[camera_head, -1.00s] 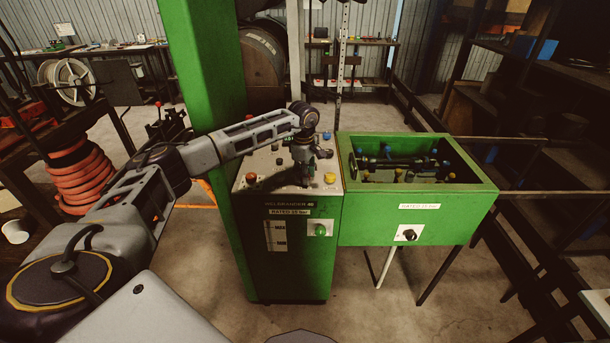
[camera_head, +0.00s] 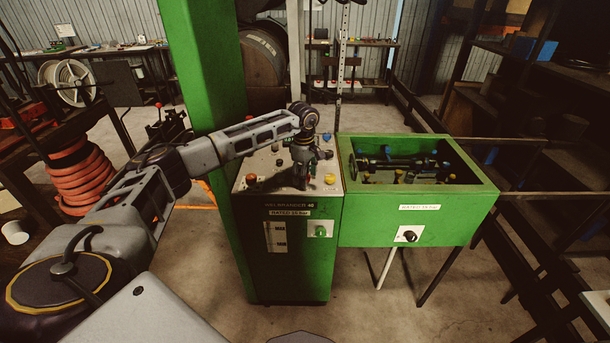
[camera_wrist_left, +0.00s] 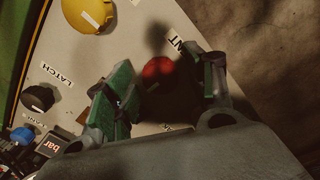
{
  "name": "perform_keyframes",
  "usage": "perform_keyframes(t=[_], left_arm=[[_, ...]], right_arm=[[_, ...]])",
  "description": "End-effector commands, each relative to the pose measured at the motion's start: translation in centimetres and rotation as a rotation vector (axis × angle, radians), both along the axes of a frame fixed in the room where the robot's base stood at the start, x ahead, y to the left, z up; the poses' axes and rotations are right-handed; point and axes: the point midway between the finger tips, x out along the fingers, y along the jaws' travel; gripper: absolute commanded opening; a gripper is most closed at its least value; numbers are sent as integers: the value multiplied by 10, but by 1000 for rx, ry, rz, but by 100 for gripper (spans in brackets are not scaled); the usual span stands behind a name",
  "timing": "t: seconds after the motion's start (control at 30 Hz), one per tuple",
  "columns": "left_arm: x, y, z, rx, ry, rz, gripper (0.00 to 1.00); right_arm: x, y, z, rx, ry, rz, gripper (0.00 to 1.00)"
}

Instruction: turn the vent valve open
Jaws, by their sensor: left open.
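The vent valve (camera_wrist_left: 158,70) shows as a red knob on the pale top panel in the left wrist view. The label beside it is partly hidden and reads "NT". My left gripper (camera_wrist_left: 160,95) is open, with one green-padded finger on each side of the red knob; I cannot tell if either finger touches it. In the head view my left gripper (camera_head: 303,180) points down over the panel of the green cabinet (camera_head: 290,255), and my wrist and gripper hide the valve there. My right gripper is not in view.
A yellow knob (camera_wrist_left: 88,12) and a black knob (camera_wrist_left: 38,97) by the "LATCH" label stand near the fingers. An orange-red knob (camera_head: 252,180) is at the panel's left. The open green box (camera_head: 420,228) with fittings adjoins the cabinet on the right.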

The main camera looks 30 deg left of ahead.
Motion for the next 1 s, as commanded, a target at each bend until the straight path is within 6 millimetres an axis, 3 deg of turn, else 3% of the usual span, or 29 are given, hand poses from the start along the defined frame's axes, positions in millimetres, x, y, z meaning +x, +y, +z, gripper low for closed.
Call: perform_keyframes(t=[0.1, 0.47, 1.0], left_arm=[[0, 0, 0, 0, 1, 0, 55], [-1, 0, 20, 0, -1, 0, 55], [-4, 0, 96, 0, -1, 0, 55]], right_arm=[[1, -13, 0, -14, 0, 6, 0], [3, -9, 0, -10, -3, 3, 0], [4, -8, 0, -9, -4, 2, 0]])
